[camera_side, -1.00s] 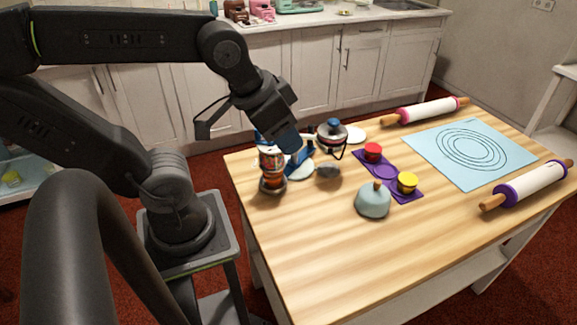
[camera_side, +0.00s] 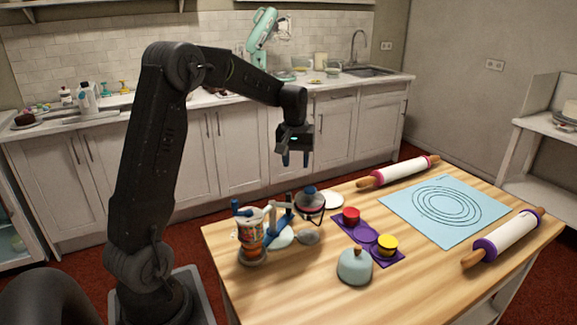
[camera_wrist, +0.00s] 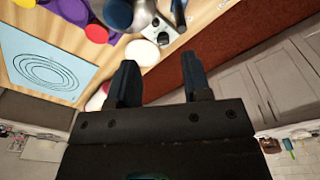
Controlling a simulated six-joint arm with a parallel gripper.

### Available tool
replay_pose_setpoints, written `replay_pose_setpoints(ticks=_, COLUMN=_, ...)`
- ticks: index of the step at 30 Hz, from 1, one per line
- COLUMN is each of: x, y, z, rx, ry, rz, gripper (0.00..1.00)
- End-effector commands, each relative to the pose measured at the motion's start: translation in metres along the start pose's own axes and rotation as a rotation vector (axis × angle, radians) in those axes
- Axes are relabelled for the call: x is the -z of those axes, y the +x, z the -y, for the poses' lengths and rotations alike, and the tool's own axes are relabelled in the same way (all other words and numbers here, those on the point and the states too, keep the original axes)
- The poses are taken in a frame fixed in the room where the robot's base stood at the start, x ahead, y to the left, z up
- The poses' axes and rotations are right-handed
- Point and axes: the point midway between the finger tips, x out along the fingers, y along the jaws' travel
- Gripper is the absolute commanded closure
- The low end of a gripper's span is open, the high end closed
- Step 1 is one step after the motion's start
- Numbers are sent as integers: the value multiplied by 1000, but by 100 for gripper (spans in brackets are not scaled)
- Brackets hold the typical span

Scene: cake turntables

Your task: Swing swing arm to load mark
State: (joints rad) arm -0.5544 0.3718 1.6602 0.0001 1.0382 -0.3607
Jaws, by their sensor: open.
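My gripper (camera_side: 295,159) is open and empty, pointing down above the back edge of the wooden table. In the wrist view its two fingers are apart (camera_wrist: 160,72) with nothing between them. A blue swing arm (camera_side: 281,222) slants beside a jar-like stand (camera_side: 251,238) with a coloured band and blue handle, at the table's left. The gripper is above and apart from it. A pale disc (camera_side: 280,238) lies below the swing arm, and a grey round piece (camera_side: 308,237) is to its right. I cannot make out which is the load mark.
A metal pot with a blue knob (camera_side: 311,203) and a white disc (camera_side: 332,200) stand close behind. A purple tray (camera_side: 367,235) holds red and yellow cups. A domed lid (camera_side: 355,266), blue mat (camera_side: 446,208) and two rolling pins lie right. The table front is clear.

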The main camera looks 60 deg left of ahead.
Motion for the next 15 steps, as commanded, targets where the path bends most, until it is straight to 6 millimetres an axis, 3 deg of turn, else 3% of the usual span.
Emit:
replay_pose_setpoints(ticks=3, x=29, y=30, z=18, rx=20, ry=-91, rz=42, gripper=55)
replay_pose_setpoints(ticks=6, x=41, y=43, z=27, rx=27, ry=-133, rz=58, gripper=55)
replay_pose_setpoints(ticks=15, x=45, y=62, z=31, rx=31, ry=-152, rz=67, gripper=55)
